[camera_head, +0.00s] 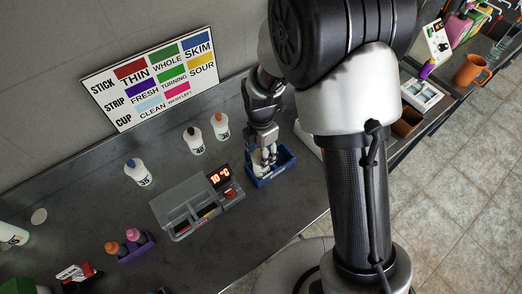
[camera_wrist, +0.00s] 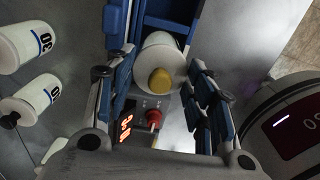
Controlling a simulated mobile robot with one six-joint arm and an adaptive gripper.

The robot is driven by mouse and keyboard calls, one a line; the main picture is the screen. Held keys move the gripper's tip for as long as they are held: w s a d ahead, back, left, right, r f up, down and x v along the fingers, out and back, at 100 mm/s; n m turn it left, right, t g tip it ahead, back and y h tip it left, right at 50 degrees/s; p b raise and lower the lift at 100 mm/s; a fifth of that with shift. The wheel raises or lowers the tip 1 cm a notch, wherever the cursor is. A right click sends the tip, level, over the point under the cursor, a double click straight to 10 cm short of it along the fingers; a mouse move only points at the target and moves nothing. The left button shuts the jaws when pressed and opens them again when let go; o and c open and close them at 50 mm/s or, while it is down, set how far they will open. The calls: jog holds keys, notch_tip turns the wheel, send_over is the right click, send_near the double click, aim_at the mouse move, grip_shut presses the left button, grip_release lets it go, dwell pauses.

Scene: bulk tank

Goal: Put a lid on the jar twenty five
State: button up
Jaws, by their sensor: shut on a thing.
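My gripper (camera_head: 266,158) is shut around a white jar at the blue tray (camera_head: 284,167). In the wrist view my gripper (camera_wrist: 163,88) has its fingers on both sides of the white jar (camera_wrist: 157,45), which has a yellow round piece (camera_wrist: 160,79) at its end. The number on this jar is hidden. White jars marked 35 (camera_head: 137,173), 40 (camera_head: 194,141) and 30 (camera_head: 220,127) stand on the bench with coloured tops. Another white jar (camera_head: 12,235) is cut off at the left edge, its number unclear. An orange piece (camera_head: 111,248) and a pink piece (camera_head: 132,235) sit in a purple holder (camera_head: 137,251).
A grey compartment box (camera_head: 186,207) and a unit with a red display reading 10 °C (camera_head: 220,178) stand left of the blue tray. A colour-code sign (camera_head: 150,80) is at the wall.

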jog(key=o, duration=1)
jog(key=shift+c, duration=0.2)
notch_tip(320, 180, up, 12)
jog(key=shift+s, duration=0.1)
